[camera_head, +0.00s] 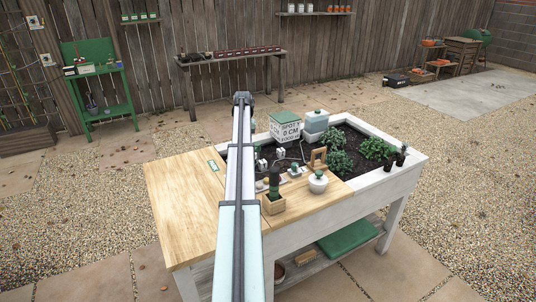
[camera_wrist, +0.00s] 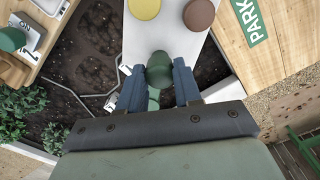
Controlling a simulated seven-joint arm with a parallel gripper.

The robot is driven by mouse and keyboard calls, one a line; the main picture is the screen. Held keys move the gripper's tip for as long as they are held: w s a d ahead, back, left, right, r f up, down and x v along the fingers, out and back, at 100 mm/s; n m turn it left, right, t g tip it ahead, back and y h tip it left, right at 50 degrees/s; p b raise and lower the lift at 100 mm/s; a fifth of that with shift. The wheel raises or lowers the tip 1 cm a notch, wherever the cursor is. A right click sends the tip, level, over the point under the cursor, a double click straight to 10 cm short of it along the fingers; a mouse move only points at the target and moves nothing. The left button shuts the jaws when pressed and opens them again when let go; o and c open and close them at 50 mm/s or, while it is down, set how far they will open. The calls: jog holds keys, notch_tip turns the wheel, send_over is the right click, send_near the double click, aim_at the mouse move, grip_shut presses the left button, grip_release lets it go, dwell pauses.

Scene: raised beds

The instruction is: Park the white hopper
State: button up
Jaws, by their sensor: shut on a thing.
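In the wrist view my gripper (camera_wrist: 160,72) has its two blue fingers closed on a green knob (camera_wrist: 160,64). A long white piece (camera_wrist: 165,35) lies under and beyond the knob, with a yellow disc (camera_wrist: 145,8) and a brown disc (camera_wrist: 199,14) on it. The knob seems to belong to this white piece, which I take for the hopper; their join is hidden. A green PARK label (camera_wrist: 249,22) is on the wooden board to its right. The label also shows in the head view (camera_head: 213,166), where my arm hides the gripper and the held thing.
Dark soil (camera_wrist: 88,60) with plants lies left of the gripper. A white box with a green knob (camera_wrist: 12,39) stands at upper left. Bare board (camera_head: 185,210) lies left.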

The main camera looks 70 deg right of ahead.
jog(key=shift+w, duration=0.25)
jog(key=shift+w+d, duration=0.25)
jog(key=shift+w, duration=0.65)
jog(key=shift+w+d, duration=0.35)
jog(key=shift+w, duration=0.4)
jog(key=shift+w, duration=0.1)
jog(key=shift+w+d, duration=0.45)
jog(key=shift+w, duration=0.2)
jog(key=shift+w+d, duration=0.1)
